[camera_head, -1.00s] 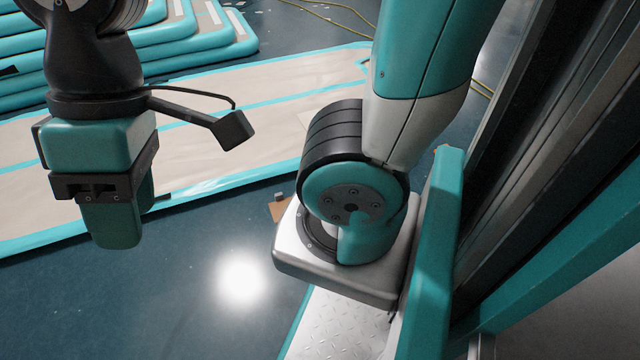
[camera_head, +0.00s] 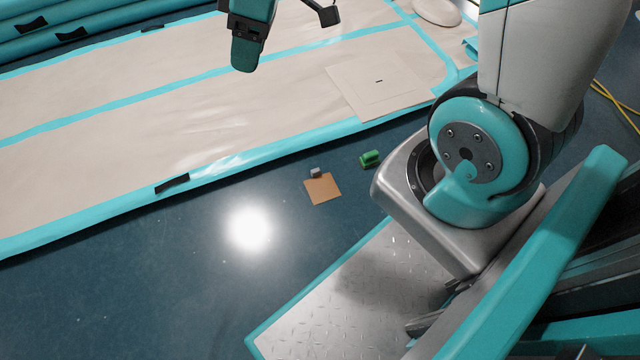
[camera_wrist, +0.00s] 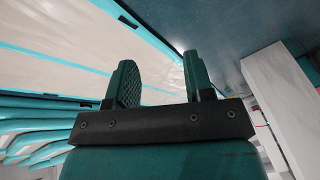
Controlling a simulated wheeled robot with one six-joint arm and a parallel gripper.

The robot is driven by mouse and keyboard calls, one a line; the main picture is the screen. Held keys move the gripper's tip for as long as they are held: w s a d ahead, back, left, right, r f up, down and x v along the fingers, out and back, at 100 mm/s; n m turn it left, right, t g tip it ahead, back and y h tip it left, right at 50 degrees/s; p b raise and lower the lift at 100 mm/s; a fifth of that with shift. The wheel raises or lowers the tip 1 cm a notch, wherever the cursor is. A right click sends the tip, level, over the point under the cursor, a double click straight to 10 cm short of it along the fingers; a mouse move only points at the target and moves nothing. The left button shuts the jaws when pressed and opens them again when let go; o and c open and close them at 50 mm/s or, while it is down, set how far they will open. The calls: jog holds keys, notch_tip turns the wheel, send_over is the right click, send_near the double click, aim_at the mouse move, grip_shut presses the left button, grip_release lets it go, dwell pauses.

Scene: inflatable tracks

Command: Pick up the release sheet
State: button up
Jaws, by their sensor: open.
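A pale square sheet (camera_head: 378,84) with a faint inner square and a small dark mark lies on the beige track near its front edge; it looks like the release sheet. A small tan square (camera_head: 322,188) lies on the floor in front of the track; I cannot rule it out as the sheet. My gripper (camera_head: 245,58) hangs over the track at the top of the head view, left of the pale sheet and apart from it. In the wrist view my gripper (camera_wrist: 161,82) has its fingers apart with nothing between them. Neither sheet is identifiable there.
The inflatable track (camera_head: 130,150) with teal edging spans the left and back. A green block (camera_head: 370,158) and a small grey block (camera_head: 315,172) sit on the floor. A white rounded object (camera_head: 437,12) is at the back. Yellow cable (camera_head: 615,105) lies at right. The dark floor at front left is clear.

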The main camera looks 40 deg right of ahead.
jog(key=w+d+f+n+b, duration=0.1)
jog(key=w+d+f, duration=0.25)
jog(key=f, duration=0.25)
jog(key=w+d+f+b, duration=0.1)
jog(key=w+d+f, duration=0.2)
jog(key=d+f, duration=0.3)
jog(key=n+b, duration=0.2)
send_over(316, 170)
jog(key=w+d, duration=0.1)
jog(key=d, duration=0.1)
notch_tip(316, 170, down, 18)
jog(key=s+d+f+n+t+b, duration=0.1)
jog(key=d+f, duration=0.1)
jog(key=f, duration=0.4)
jog(key=s+d+f+n+b, duration=0.1)
jog(key=s+d+f, duration=0.15)
jog(key=f, duration=0.35)
jog(key=b+x, duration=0.2)
jog(key=x, duration=0.1)
jog(key=b+x, duration=0.2)
jog(key=x, duration=0.2)
jog(key=b+x, duration=0.2)
jog(key=x, duration=0.2)
jog(key=shift+w+b, duration=0.3)
jog(key=shift+b, duration=0.05)
jog(key=b+x, duration=0.5)
jog(key=shift+a+f, duration=0.2)
jog(key=shift+f, duration=0.15)
jog(key=shift+r, duration=0.1)
grip_shut()
